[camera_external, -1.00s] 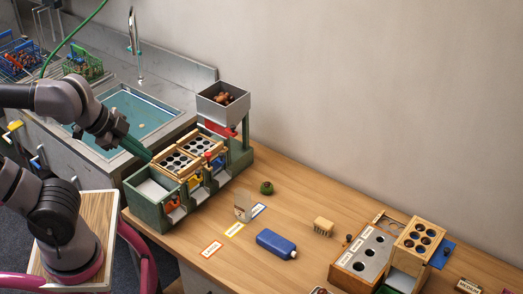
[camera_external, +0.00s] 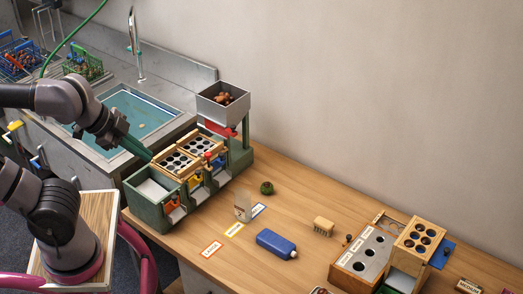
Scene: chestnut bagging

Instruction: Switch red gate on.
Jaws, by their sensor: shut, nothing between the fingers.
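A red part (camera_external: 220,130) sits under the grey hopper (camera_external: 212,104) at the back end of the green sorting stand (camera_external: 148,207); I take it to be the red gate. I cannot tell its position. A smaller red knob (camera_external: 208,156) stands beside the wooden trays with holes. My gripper (camera_external: 150,157) has green fingers, shut and empty. It points down and right at the near end of the trays, well to the left of the red part. I cannot tell whether the fingertips touch the tray edge.
Brown chestnuts (camera_external: 222,98) lie in the hopper. A clear bag (camera_external: 243,207), label cards, a blue bottle (camera_external: 276,243), a brush (camera_external: 323,226) and a wooden box (camera_external: 360,258) stand on the table. A sink (camera_external: 140,110) is behind my arm. The table's middle is mostly free.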

